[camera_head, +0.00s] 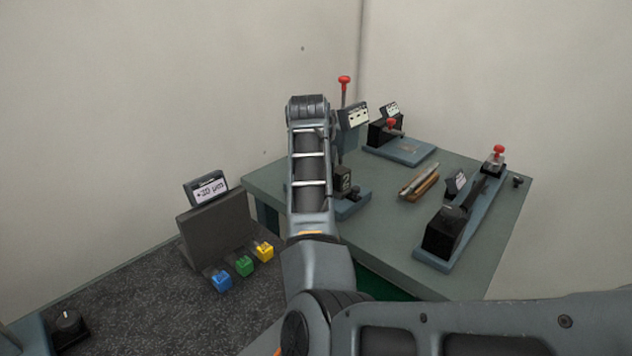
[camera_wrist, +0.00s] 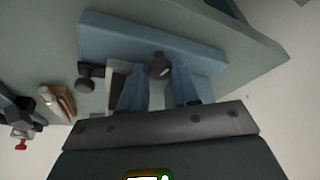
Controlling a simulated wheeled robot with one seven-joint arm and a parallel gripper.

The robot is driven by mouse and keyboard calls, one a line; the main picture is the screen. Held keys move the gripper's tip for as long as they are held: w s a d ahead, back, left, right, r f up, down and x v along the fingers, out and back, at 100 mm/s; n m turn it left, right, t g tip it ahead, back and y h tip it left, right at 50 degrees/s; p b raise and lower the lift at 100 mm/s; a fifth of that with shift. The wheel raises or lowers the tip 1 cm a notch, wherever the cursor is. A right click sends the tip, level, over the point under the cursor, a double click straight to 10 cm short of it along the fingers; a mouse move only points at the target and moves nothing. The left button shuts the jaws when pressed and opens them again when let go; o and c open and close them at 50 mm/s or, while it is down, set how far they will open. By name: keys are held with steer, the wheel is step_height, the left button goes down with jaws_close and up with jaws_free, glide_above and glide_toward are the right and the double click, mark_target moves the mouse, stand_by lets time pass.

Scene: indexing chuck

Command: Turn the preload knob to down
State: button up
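The indexing fixture (camera_head: 344,178), a dark block marked 2 on a blue base, stands on the green-grey table, partly hidden behind my arm in the head view. A small dark knob (camera_head: 355,190) shows at its right side. In the wrist view, a round dark knob (camera_wrist: 160,68) sits against the blue base (camera_wrist: 140,37), and a second dark knob (camera_wrist: 86,82) sticks out at its left. I cannot read which one is the preload knob. My gripper (camera_wrist: 158,88) appears open, its fingers on either side of the round knob; contact is not clear. The head view hides the gripper.
A red-topped lever (camera_head: 344,82) rises behind the fixture. A wooden tray (camera_head: 420,187) and a long blue fixture (camera_head: 462,220) are to the right, and another red-knobbed fixture (camera_head: 400,149) is behind. Blue (camera_head: 221,282), green (camera_head: 244,266) and yellow (camera_head: 264,251) blocks lie left.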

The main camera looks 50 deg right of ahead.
steer(key=c, duration=0.4)
steer(key=shift+c, duration=0.2)
steer(key=shift+r+m, duration=0.1)
steer(key=shift+m, duration=0.2)
steer(key=shift+w+m+g+h+p, duration=0.1)
steer(key=shift+m+g+h+p, duration=0.3)
steer(key=shift+m, duration=0.5)
steer(key=m, duration=0.2)
steer(key=shift+w+m+g, duration=0.1)
steer(key=shift+m+g, duration=0.2)
steer(key=shift+g, duration=0.1)
steer(key=m+g, duration=0.1)
steer(key=m, duration=0.1)
steer(key=m+g+b, duration=0.1)
steer(key=m, duration=0.2)
steer(key=shift+w+m, duration=0.2)
steer(key=shift+m, duration=0.1)
steer(key=o, duration=0.8)
steer(key=shift+c, duration=0.2)
